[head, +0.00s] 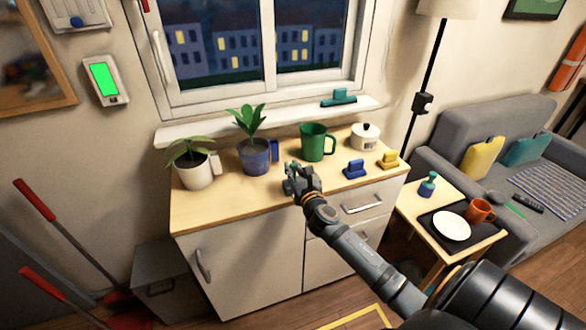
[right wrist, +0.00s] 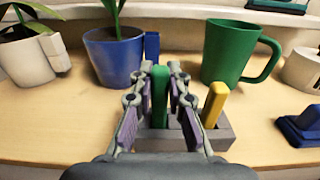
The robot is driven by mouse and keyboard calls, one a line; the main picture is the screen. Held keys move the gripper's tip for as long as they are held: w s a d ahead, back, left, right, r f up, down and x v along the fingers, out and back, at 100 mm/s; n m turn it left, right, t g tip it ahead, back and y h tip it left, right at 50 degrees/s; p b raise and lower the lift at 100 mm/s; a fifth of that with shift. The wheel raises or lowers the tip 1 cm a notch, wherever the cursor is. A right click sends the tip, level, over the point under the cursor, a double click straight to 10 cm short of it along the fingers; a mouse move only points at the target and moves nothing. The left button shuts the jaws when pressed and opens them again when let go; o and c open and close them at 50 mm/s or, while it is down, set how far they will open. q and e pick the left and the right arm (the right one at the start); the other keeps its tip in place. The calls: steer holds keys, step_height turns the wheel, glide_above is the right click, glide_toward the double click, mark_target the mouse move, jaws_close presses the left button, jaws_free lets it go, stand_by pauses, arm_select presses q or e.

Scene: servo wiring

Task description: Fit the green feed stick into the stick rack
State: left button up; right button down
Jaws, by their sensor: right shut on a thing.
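My right gripper (head: 291,178) is over the front part of the wooden cabinet top. In the right wrist view my right gripper (right wrist: 158,85) is shut on the green feed stick (right wrist: 160,92), which is upright between the fingers. The grey stick rack (right wrist: 222,138) is just beyond and below the fingers, with a yellow stick (right wrist: 214,104) standing in its right part. The green stick's lower end is by the rack's left part; the fingers partly hide it, so I cannot tell whether it is in a slot. My left gripper is not in view.
A blue plant pot (head: 256,159), white plant pot (head: 194,172), green mug (head: 315,143) and white lidded pot (head: 365,137) stand behind the gripper. Blue (head: 355,169) and yellow (head: 388,160) small items are to the right. The cabinet top's front left is clear.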

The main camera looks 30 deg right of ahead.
steer(key=shift+f+b, duration=0.6)
steer(key=shift+f, duration=0.3)
steer(key=c, duration=1.2)
jaws_free()
steer(key=v, duration=1.2)
steer(key=shift+r, duration=0.1)
